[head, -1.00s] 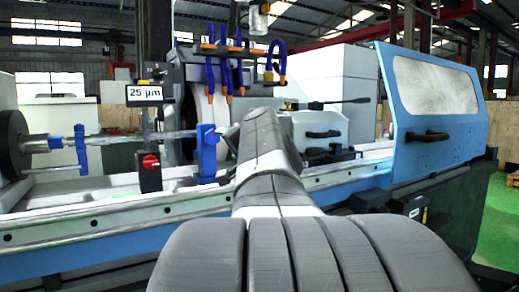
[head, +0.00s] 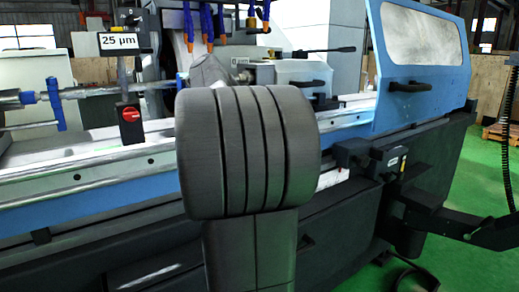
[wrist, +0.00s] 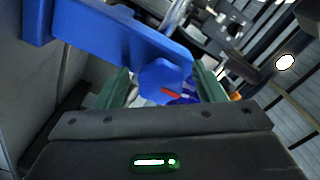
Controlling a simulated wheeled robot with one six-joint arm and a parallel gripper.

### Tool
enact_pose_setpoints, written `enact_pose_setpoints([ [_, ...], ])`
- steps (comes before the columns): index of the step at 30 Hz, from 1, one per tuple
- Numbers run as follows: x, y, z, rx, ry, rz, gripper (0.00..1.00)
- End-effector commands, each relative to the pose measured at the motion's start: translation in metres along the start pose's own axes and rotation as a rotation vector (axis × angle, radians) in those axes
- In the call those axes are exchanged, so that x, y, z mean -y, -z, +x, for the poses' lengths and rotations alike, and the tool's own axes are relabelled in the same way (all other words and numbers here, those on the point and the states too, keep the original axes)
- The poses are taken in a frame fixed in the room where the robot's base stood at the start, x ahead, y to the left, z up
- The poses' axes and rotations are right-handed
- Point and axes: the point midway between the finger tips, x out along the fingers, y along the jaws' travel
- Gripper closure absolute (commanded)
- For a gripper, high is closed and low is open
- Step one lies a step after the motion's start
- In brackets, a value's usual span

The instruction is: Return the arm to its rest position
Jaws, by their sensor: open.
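My arm (head: 248,150) stands in the middle of the head view, bent in front of the grinder, and hides my gripper there. In the wrist view my gripper (wrist: 160,80) shows two green fingers, spread apart. A blue bracket (wrist: 95,28) with a hexagonal blue head (wrist: 165,80) fills the view close beyond the fingers. The hexagonal head appears in the gap between them. I cannot tell whether the fingers touch it.
The grinder bed (head: 90,175) runs across behind my arm. A 25 µm sign (head: 118,41) and a red knob (head: 130,113) stand at left. The blue door (head: 418,55) stands at right. Green floor (head: 470,175) is open at right.

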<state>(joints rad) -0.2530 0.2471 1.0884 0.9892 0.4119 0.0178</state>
Motion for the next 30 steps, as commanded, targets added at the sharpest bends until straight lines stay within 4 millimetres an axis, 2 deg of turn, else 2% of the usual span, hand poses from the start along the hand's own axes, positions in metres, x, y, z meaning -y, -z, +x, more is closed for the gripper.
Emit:
enact_pose_setpoints([
  [6,0.001,0.000,0.006,-0.001,0.001,-0.001,0.37],
  [17,0.000,0.000,0.001,-0.001,0.000,0.000,0.37],
  [23,0.000,0.001,-0.024,-0.002,0.000,-0.001,0.37],
  [30,0.000,0.001,-0.066,-0.003,0.000,-0.001,0.37],
])
